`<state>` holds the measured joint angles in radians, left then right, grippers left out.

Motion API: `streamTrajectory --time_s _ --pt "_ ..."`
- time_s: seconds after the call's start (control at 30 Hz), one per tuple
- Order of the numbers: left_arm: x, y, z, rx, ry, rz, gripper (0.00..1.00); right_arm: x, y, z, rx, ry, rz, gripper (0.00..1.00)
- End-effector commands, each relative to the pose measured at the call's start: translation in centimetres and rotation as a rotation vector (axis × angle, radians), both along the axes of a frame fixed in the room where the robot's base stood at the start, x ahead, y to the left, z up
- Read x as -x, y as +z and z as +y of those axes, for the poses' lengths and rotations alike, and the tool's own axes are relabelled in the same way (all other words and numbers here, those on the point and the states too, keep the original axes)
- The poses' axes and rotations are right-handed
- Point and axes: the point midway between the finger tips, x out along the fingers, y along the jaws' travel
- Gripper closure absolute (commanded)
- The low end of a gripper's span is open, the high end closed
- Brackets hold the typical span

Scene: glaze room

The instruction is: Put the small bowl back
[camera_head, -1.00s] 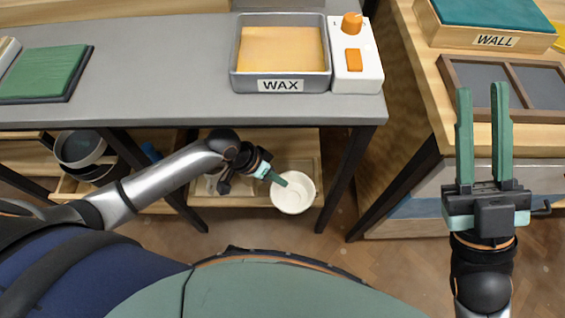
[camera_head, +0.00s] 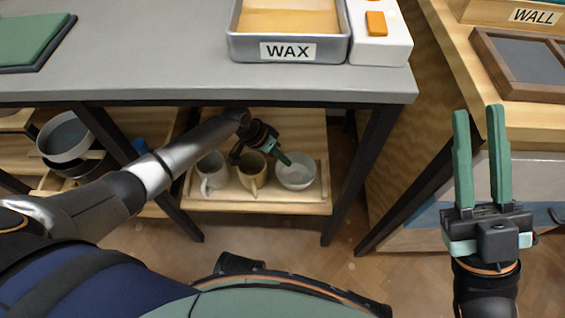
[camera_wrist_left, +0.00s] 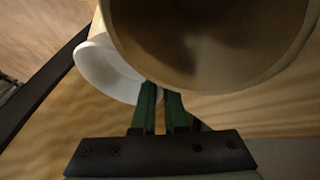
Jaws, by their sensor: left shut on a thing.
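The small white bowl (camera_head: 296,173) is at the right end of a wooden tray (camera_head: 255,206) on the low shelf, upright or nearly so. I cannot tell whether it touches the tray floor. My left gripper (camera_head: 286,161) is shut on the bowl's rim at its left side. In the left wrist view the fingers (camera_wrist_left: 160,98) meet the white bowl (camera_wrist_left: 103,73), which is partly covered by a large tan mug (camera_wrist_left: 130,35) close to the camera. My right gripper (camera_head: 478,110) is open and empty at the right, away from the bowl.
A white mug (camera_head: 211,172) and the tan mug (camera_head: 251,173) stand in the tray left of the bowl. The grey table (camera_head: 200,75) overhangs the shelf, with a dark leg (camera_head: 358,170) to the right. Grey bowls (camera_head: 66,138) stand on the left shelf.

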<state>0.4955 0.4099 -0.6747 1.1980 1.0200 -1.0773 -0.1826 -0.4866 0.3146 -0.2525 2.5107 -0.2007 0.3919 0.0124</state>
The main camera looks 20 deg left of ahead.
Motion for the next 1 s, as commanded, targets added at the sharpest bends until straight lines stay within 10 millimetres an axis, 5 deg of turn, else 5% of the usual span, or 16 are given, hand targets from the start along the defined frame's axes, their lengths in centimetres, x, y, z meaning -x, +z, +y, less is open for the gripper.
streamTrajectory --time_s 0.43,0.47,0.7,1.0 --pt "-0.08 -1.23 -0.07 0.002 0.0 -0.003 1.0 -0.12 -1.13 0.15 0.003 -0.005 0.007 0.73" --pt "-0.04 -1.21 -0.03 0.001 0.0 -0.002 0.88 -0.12 -1.06 0.15 0.004 -0.006 0.007 0.73" --pt "-0.03 -1.19 -0.02 0.0 -0.001 -0.001 0.61 -0.12 -1.01 0.14 0.003 -0.006 0.008 0.73" --pt "-0.03 -1.03 0.0 0.0 0.0 -0.002 0.6 -0.11 -0.88 0.14 0.001 -0.006 0.008 0.73"
